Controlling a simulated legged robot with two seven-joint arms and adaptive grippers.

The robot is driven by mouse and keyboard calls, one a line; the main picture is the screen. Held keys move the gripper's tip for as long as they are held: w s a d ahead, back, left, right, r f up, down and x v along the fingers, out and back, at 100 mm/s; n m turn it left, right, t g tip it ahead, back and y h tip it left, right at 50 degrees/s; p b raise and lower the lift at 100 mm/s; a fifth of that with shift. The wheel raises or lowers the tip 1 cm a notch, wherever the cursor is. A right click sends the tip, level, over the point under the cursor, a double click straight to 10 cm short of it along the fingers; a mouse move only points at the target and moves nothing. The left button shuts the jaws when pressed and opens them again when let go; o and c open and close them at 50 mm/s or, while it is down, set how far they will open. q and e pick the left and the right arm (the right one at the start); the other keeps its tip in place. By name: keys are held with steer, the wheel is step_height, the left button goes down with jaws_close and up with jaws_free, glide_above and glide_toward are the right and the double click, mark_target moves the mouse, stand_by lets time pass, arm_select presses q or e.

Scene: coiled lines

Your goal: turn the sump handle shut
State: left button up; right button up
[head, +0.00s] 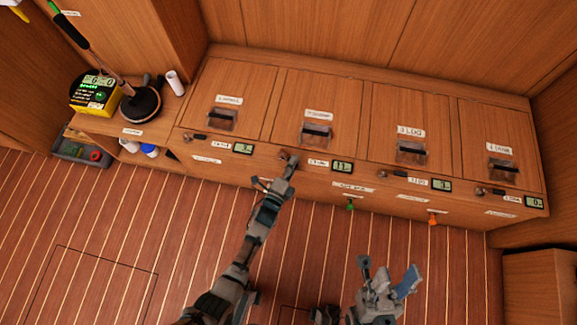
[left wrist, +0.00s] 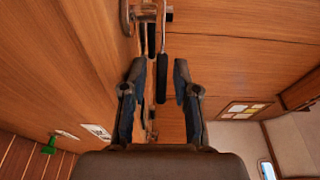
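A small lever handle with a black grip (left wrist: 162,84) hangs from a metal fitting (left wrist: 147,13) in the left wrist view. In the head view its fitting (head: 284,155) is on the locker front, left of a display reading about 11; the label is too small to read surely as sump. My left gripper (head: 288,168) is at this fitting. In the left wrist view the fingers (left wrist: 159,75) are apart, one on each side of the grip, with a gap on both sides. My right gripper (head: 387,272) is open and empty, low over the floor.
Several lidded lockers with dark-slotted handles line the wall, including one labelled LOG (head: 411,148). A green tap (head: 350,204) and an orange tap (head: 432,218) stick out below.

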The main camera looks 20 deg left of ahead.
arm_select(q)
steer(key=s+a, duration=0.2)
steer(key=s, duration=0.9)
steer(key=shift+s, duration=0.2)
steer(key=shift+f, duration=0.1)
